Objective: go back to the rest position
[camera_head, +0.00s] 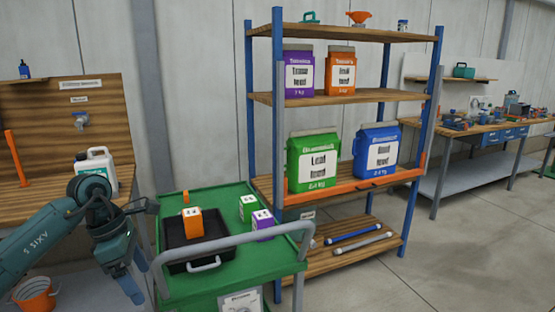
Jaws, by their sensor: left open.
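My left arm comes in from the lower left. It bends in front of the wooden bench and points down. My left gripper (136,275) hangs open and empty at the left side of the green cart (232,286), its fingers below the cart top. I cannot tell whether it touches the cart. My right gripper is not in view.
The cart carries a black tray (178,257) with an orange box (193,222), plus green (248,207) and purple (263,224) boxes. A white jug (97,167) stands on the left bench, an orange bucket (36,294) below. A shelf rack (436,90) stands behind; floor at right is clear.

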